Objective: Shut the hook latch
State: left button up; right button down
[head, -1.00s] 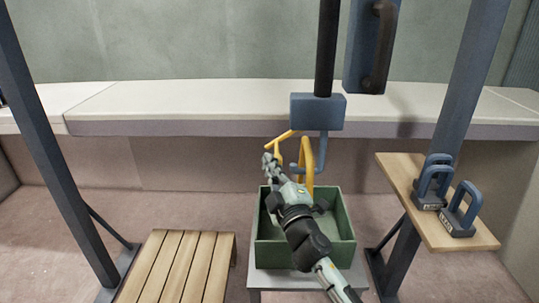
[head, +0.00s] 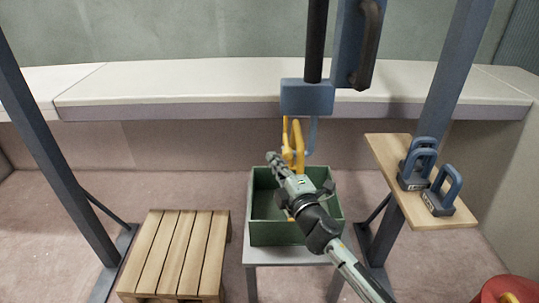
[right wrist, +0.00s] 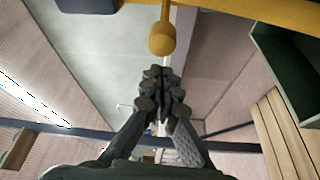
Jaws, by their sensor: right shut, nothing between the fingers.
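The blue hook (head: 312,135) hangs under a blue block (head: 307,97) on a dark pole. Yellow parts (head: 297,138) stand beside the hook, above the green box; the gripper partly overlaps them. In the right wrist view, a yellow bar with a rounded end (right wrist: 162,38) points at my fingertips, below a wider yellow beam (right wrist: 270,12). I cannot tell whether the latch is fully shut. My right gripper (head: 272,158) is shut and empty, just left of the yellow parts. In the wrist view its fingertips (right wrist: 162,78) are close to the rounded end, apparently apart from it. My left gripper is not in view.
The green box (head: 285,232) stands on a grey stand (head: 290,258). A wooden slatted platform (head: 175,250) is at left. Blue-handled weights (head: 440,190) sit on a wooden shelf (head: 385,150) at right. Blue posts flank the space. A red object (head: 505,290) is at lower right.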

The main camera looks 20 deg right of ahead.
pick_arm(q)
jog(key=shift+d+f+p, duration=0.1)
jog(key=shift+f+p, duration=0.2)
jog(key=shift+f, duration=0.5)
pick_arm(e)
jog(key=shift+s+d+f+n, duration=0.15)
jog(key=shift+d+f+n, duration=0.05)
jog(key=shift+d, duration=0.3)
jog(key=shift+s+d+f+n, duration=0.1)
jog(key=shift+d+f+n, duration=0.1)
jog(key=shift+d, duration=0.3)
jog(key=shift+d, duration=0.25)
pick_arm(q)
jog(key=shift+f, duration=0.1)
